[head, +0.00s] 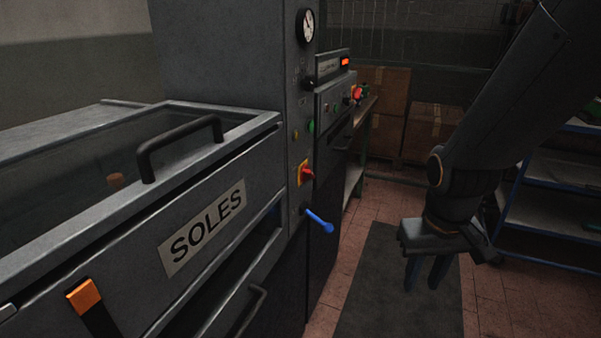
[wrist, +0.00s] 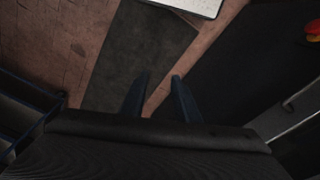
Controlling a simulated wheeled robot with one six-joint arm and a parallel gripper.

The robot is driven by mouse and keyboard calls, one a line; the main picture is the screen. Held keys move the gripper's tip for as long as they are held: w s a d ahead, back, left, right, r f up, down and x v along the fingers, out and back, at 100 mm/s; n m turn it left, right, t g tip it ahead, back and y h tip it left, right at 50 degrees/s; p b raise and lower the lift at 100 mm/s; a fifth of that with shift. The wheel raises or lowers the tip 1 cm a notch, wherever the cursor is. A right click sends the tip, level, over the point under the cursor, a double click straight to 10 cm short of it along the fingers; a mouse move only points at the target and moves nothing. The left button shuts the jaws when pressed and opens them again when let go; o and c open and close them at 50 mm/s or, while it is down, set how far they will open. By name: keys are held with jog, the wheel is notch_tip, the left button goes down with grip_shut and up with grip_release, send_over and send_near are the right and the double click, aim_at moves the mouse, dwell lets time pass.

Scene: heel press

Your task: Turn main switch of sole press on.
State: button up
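The sole press (head: 240,75) is a grey machine on the left with a "SOLES" label (head: 203,228) on its front. A red rotary switch (head: 307,173) on a yellow plate sits on its column, above a blue-handled lever (head: 320,222). Its knob setting is too small to read. My gripper (head: 427,274) hangs pointing down, well to the right of the switch and apart from it. In the wrist view my gripper (wrist: 160,78) shows two fingers with an empty gap between them. A red and yellow part (wrist: 313,30) is cut by that view's right edge; I cannot tell which control it is.
A gauge (head: 307,25) and green button (head: 311,127) are on the column. A second machine with a lit display (head: 345,62) stands behind. Cardboard boxes (head: 432,132) are at the back, a blue-framed shelf (head: 550,180) right. The dark floor mat (head: 375,290) is clear.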

jog(key=w+d+n+t+p, duration=0.1)
jog(key=w+n+t, duration=0.25)
jog(key=w, duration=0.75)
jog(key=n+t+y+p, duration=0.4)
jog(key=n+y, duration=0.8)
jog(key=n, duration=0.4)
send_near(313, 174)
jog(key=x, duration=0.2)
jog(key=p+x, duration=0.1)
jog(key=x, duration=0.6)
jog(key=shift+w+a+f+p, duration=0.1)
jog(key=shift+p, duration=0.2)
grip_shut()
